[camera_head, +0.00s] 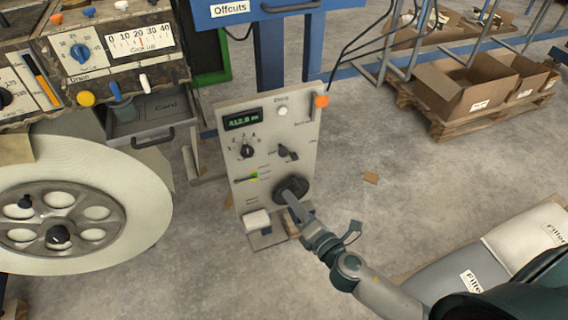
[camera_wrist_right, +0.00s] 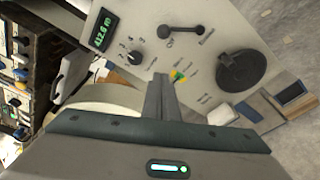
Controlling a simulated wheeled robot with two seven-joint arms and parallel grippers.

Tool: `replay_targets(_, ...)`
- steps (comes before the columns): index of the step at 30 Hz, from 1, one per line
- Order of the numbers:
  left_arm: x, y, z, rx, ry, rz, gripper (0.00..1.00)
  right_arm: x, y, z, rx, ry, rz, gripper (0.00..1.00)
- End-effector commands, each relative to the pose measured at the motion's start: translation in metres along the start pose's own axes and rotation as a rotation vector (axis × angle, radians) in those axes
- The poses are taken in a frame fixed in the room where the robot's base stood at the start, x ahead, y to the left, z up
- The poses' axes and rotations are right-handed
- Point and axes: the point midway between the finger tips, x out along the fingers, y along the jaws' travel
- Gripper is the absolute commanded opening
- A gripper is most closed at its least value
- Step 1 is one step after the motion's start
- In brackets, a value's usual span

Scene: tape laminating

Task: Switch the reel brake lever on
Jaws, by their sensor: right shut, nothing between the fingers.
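A grey control panel (camera_head: 228,130) stands upright in the middle of the head view. It carries a small black lever (camera_head: 288,152), seen also in the right wrist view (camera_wrist_right: 166,32), lying slantwise beside small print that is too blurred to read surely. I cannot tell for certain that this is the reel brake lever. My right gripper (camera_head: 291,198) is shut and empty in front of the panel's lower right. Its fingers (camera_wrist_right: 166,84) overlap the edge of a large black knob (camera_head: 293,187) in the head view; contact cannot be told. My left gripper is out of view.
The panel also has a green display (camera_head: 243,119), a numbered knob (camera_head: 247,151), an orange button (camera_head: 321,101) and a white block (camera_head: 257,220) at its foot. A large white reel (camera_head: 145,215) stands to the left. Filler bags (camera_head: 480,275) lie at lower right.

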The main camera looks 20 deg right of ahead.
Motion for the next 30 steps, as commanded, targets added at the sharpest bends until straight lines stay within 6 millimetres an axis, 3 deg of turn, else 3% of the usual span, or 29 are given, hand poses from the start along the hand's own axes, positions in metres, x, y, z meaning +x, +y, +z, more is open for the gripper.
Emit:
replay_targets(14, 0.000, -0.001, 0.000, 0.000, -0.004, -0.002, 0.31, 0.009, 0.000, 0.001, 0.002, -0.001, 0.000, 0.00)
replay_targets(20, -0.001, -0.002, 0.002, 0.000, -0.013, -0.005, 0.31, 0.030, 0.000, 0.001, 0.002, 0.000, 0.000, 0.00)
replay_targets(30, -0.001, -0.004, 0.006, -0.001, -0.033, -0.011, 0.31, 0.086, 0.000, 0.001, 0.003, -0.001, 0.000, 0.00)
